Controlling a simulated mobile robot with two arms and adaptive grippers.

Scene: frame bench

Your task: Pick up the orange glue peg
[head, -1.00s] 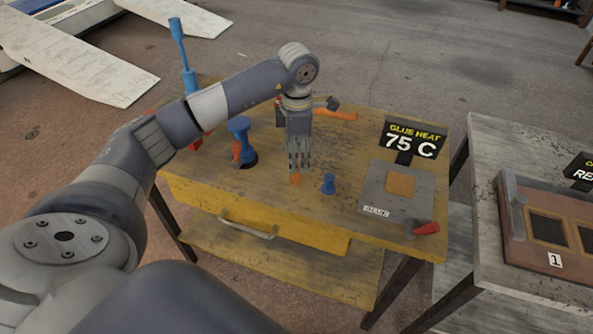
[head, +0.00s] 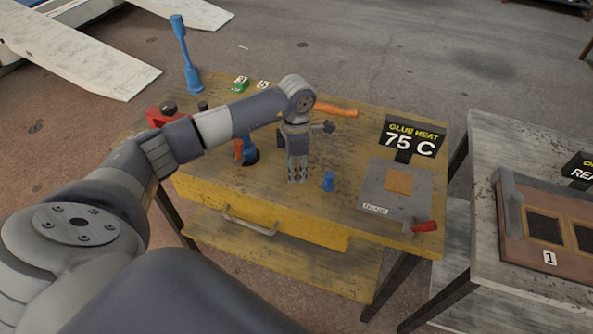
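My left gripper (head: 297,178) points straight down at the yellow workbench (head: 350,237), its fingertips at about the height of the bench top. The orange glue peg is almost wholly hidden by the fingers; only small orange-red specks show among them. I cannot tell whether the fingers are closed on it. A short blue peg (head: 329,181) stands upright just right of the gripper, apart from it. My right gripper is not in view.
Right of the blue peg lies a grey plate with an orange square (head: 399,181), a red-handled lever (head: 425,226) and a "GLUE HEAT 75 C" sign (head: 410,139). A blue tool (head: 186,60) and an orange bar (head: 336,110) are behind. A second table (head: 478,235) stands right.

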